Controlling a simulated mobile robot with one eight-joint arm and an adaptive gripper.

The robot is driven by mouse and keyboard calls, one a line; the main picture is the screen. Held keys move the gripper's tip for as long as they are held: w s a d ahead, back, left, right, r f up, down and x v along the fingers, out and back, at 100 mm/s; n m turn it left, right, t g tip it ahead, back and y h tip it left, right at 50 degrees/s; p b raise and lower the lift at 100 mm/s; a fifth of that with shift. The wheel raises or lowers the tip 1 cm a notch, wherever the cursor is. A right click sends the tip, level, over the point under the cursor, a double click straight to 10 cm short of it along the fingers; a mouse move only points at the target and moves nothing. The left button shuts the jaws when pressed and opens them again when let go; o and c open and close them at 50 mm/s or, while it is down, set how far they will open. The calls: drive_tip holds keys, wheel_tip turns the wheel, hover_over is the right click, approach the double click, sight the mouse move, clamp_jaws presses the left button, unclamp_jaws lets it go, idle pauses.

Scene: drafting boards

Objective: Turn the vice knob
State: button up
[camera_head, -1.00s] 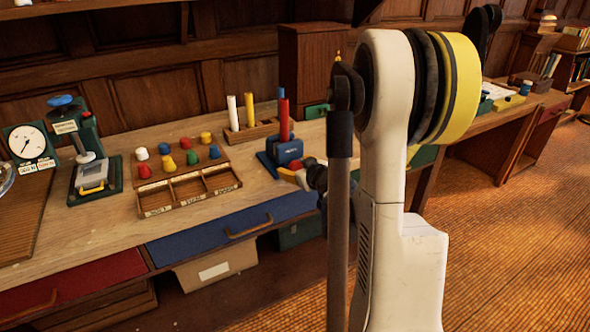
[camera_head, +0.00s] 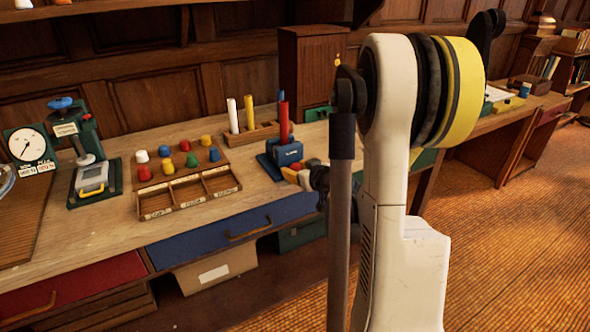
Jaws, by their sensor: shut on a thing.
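The small blue vice (camera_head: 287,153) stands on the bench near its front edge and holds an upright red rod (camera_head: 284,120). My gripper (camera_head: 299,172) is at the front right side of the vice, low and close to it. It is shut on the vice knob, which is mostly hidden by the fingers. Small red and yellow patches show there, and I cannot tell which belong to the knob and which to the fingers. My upper arm stands large in front, just right of the vice.
A wooden tray (camera_head: 188,205) with empty compartments and several coloured pegs lies left of the vice. A rack (camera_head: 252,134) with white and yellow rods stands behind. A green press with a gauge (camera_head: 27,144) is at left. A blue drawer (camera_head: 231,232) is below.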

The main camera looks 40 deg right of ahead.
drive_tip(key=m+y, duration=0.1)
drive_tip(key=m, duration=0.1)
drive_tip(key=m+t+y, duration=0.1)
drive_tip(key=m+y, duration=0.1)
drive_tip(key=shift+d+m, duration=0.2)
drive_tip(key=shift+m, duration=0.2)
drive_tip(key=m+t+y, duration=0.1)
drive_tip(key=m+y, duration=0.1)
drive_tip(key=m, duration=0.2)
drive_tip(key=shift+f, duration=0.15)
drive_tip(key=shift+t, duration=0.3)
drive_tip(key=o, duration=1.2)
drive_tip(key=shift+s, duration=0.15)
drive_tip(key=v, duration=0.7)
drive_tip(key=shift+s+d+r, duration=0.1)
drive_tip(key=shift+s+r, duration=0.1)
drive_tip(key=shift+s, duration=0.15)
